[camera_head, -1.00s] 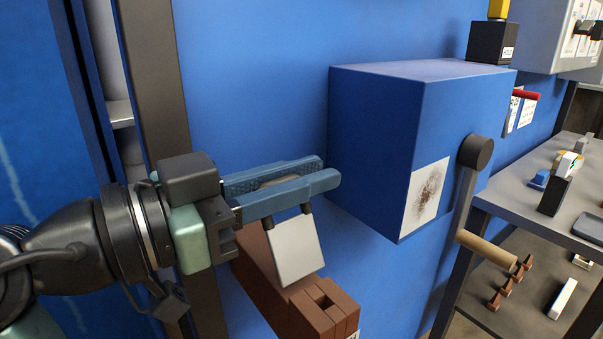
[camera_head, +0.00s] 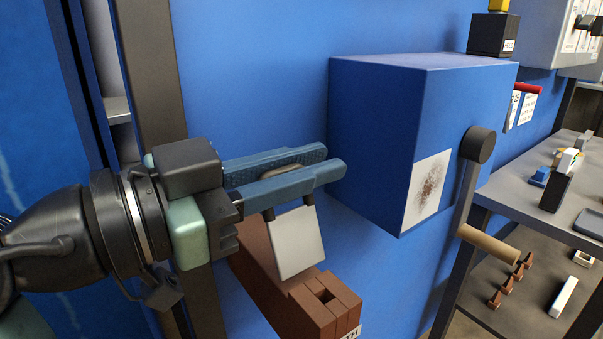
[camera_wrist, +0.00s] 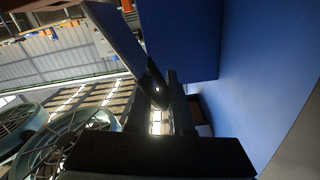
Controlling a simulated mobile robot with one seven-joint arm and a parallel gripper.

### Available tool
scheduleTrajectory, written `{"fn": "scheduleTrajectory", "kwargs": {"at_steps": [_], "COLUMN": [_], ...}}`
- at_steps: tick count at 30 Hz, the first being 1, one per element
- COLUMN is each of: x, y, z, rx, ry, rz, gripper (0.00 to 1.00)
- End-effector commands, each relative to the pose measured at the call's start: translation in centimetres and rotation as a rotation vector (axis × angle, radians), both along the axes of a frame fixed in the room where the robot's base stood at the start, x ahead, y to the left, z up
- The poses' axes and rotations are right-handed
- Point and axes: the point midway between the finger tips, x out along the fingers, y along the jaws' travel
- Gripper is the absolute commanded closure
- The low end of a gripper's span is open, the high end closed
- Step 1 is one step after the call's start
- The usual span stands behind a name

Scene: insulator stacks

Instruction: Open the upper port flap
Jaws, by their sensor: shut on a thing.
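The flap (camera_head: 297,243) is a light grey plate hanging from two dark posts below my fingers, over a brown box-like port (camera_head: 312,310) on the blue wall. Its rounded handle (camera_head: 283,170) lies between my fingers. My gripper (camera_head: 335,160) is shut on this handle. In the wrist view, the plate (camera_wrist: 116,36) runs up and left from my gripper (camera_wrist: 158,92). It stands tilted, apart from the port's square opening. The fingers hide part of the handle, and the flap's hinge is not clear.
A blue cabinet (camera_head: 375,130) with a stained white label and a dark lever (camera_head: 470,185) stands just right of my fingertips. A grey shelf (camera_head: 520,200) is farther right. A dark upright post (camera_head: 152,70) is behind my wrist.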

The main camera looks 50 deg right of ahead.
Motion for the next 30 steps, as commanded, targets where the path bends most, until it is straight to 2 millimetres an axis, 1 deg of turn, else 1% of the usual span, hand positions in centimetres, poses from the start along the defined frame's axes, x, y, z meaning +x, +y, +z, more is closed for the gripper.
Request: {"fn": "scheduleTrajectory", "kwargs": {"at_steps": [4, 12, 13, 16, 25, 28, 30], "x": [-0.6, -0.7, -0.7, -0.8, -0.8, -0.6, -0.4], "y": [0.3, 0.3, 0.3, 0.3, 0.3, 0.8, 1.7], "z": [0.1, 0.2, 0.2, 0.2, 0.2, 0.3, 0.3], "rx": [-0.017, -0.017, -0.017, -0.016, -0.017, -0.016, -0.017], "ry": [-0.074, -0.079, -0.079, -0.079, -0.078, -0.077, -0.077], "rz": [0.001, -0.001, -0.001, -0.002, -0.004, -0.004, -0.002], "gripper": [1.0, 1.0, 0.76, 0.58, 0.58, 0.58, 0.58]}}
